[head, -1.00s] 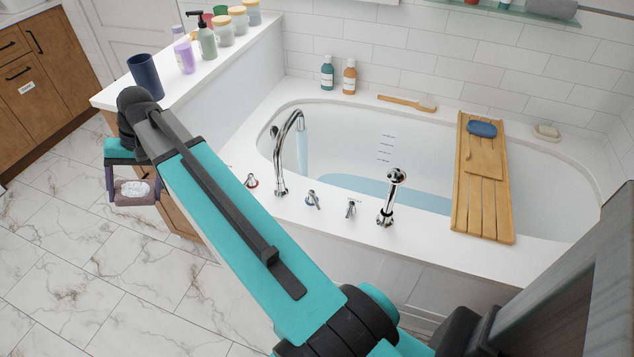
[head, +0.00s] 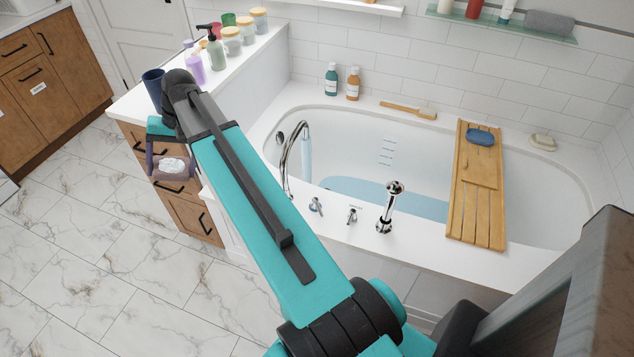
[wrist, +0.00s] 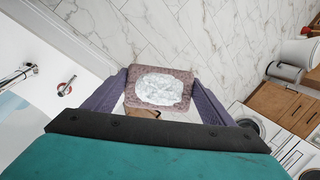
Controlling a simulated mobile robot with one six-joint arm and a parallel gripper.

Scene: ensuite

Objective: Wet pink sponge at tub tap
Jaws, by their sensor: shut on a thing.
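My gripper (wrist: 161,82) is shut on a dusky pink sponge (wrist: 181,79) with a white, foam-like patch on its face. In the head view the sponge (head: 157,169) is held in front of the drawers left of the tub, apart from the tap. The chrome tub tap (head: 287,160) arches over the tub's near left rim. A pale blue stream of water (head: 307,156) falls from its spout. In the wrist view the tap (wrist: 18,76) shows at the left edge, beside a red-marked handle (wrist: 66,86).
The tub (head: 350,250) holds shallow blue water. Handles (head: 316,206) and a hand shower (head: 390,208) stand on its near rim. A wooden board (head: 465,220) with a blue object (head: 481,137) spans it. Bottles and jars crowd the counter (head: 133,103), with a navy cup (head: 153,88) near the arm.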

